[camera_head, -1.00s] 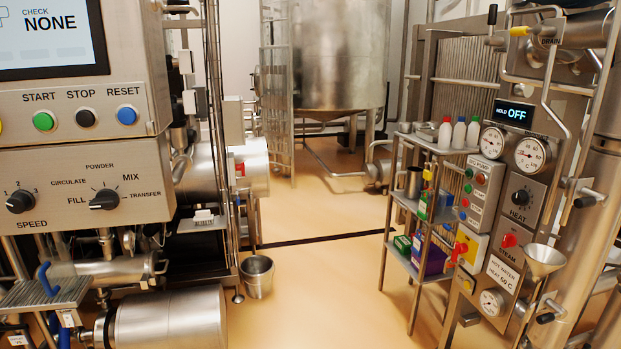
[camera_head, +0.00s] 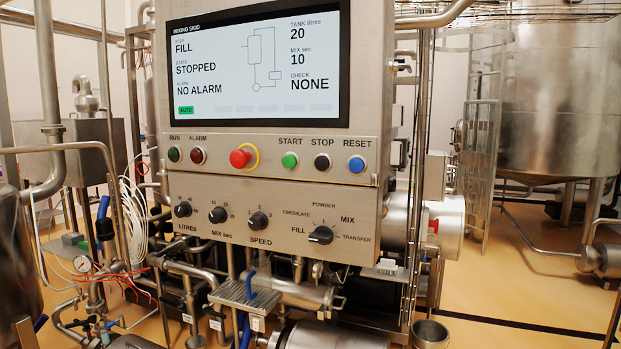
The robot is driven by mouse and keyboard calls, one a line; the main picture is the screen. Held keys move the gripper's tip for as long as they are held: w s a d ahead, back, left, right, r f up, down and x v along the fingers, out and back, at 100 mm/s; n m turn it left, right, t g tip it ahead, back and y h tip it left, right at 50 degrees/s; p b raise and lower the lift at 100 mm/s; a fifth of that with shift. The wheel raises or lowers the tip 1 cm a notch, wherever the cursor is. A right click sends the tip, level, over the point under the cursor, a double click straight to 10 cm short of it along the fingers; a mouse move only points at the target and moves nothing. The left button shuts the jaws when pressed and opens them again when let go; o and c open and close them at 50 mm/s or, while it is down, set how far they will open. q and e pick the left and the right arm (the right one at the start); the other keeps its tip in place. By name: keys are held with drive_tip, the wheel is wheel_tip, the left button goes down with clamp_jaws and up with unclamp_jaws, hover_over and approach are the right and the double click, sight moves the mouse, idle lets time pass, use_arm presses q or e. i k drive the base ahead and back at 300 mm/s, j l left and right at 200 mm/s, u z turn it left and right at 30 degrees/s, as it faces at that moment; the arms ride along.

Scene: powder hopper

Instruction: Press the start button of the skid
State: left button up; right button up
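The skid's control panel stands in the middle of the head view. The green START button (camera_head: 290,160) is on its upper button strip (camera_head: 220,151). The black STOP button (camera_head: 322,162) and the blue RESET button (camera_head: 357,164) are to its right. A red emergency button (camera_head: 240,158) with a yellow ring is to its left. The screen (camera_head: 258,65) above reads step FILL, state STOPPED, NO ALARM, tank 20 litres, mix 10 sec, check NONE. Neither of my grippers shows.
Below the buttons are several black knobs, with the mode selector (camera_head: 320,235) at the right. Pipes, loose white hoses and a gauge (camera_head: 82,264) crowd the left. A metal bucket (camera_head: 430,334) stands at the lower right. Open floor (camera_head: 500,275) lies to the right.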

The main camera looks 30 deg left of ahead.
sight(290, 161)
drive_tip(key=u, duration=1.25)
